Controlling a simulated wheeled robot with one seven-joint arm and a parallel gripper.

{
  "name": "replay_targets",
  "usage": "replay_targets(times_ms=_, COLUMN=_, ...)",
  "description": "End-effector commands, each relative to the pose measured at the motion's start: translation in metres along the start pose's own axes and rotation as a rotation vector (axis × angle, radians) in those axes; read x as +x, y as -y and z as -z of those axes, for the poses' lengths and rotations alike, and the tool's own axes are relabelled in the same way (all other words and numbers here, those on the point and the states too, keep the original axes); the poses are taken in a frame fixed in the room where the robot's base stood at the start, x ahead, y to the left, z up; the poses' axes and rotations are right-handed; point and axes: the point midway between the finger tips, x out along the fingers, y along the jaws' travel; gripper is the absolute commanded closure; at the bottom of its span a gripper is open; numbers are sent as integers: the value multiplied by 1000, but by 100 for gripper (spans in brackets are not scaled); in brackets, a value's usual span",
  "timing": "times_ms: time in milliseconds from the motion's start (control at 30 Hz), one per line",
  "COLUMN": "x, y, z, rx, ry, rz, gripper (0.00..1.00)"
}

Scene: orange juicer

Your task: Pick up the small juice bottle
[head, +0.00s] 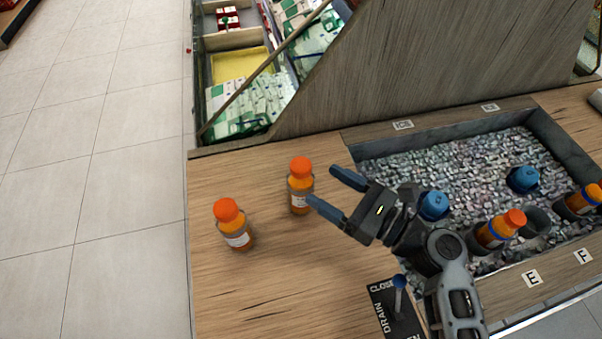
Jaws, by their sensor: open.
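Two small juice bottles with orange caps and white labels stand upright on the wooden counter (260,290). One bottle (300,187) is just left of my gripper. The other bottle (234,225) stands further left and nearer the front, by the counter's left edge. My gripper (322,186) is open and empty, with its blue fingers pointing left toward the nearer bottle. The lower fingertip overlaps that bottle's right edge in the picture; I cannot tell whether they touch.
An ice bin (450,165) fills the right side, holding more orange-capped bottles (500,229) and blue-capped ones (523,179). A black drain plate (383,300) with a blue-knobbed lever lies in front. A wooden panel (430,55) rises behind. The counter's front left is clear.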

Motion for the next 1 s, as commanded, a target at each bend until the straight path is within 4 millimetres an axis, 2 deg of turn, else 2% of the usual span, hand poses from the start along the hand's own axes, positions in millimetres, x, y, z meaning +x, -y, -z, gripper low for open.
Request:
replay_targets(times_ms=600, x=71, y=4, z=0, rx=-1, ry=0, rz=-2, gripper=29)
replay_targets(times_ms=867, x=74, y=4, z=1, rx=-1, ry=-1, rz=0, gripper=29)
replay_targets(times_ms=1000, x=74, y=4, z=0, rx=-1, ry=0, rz=0, gripper=39)
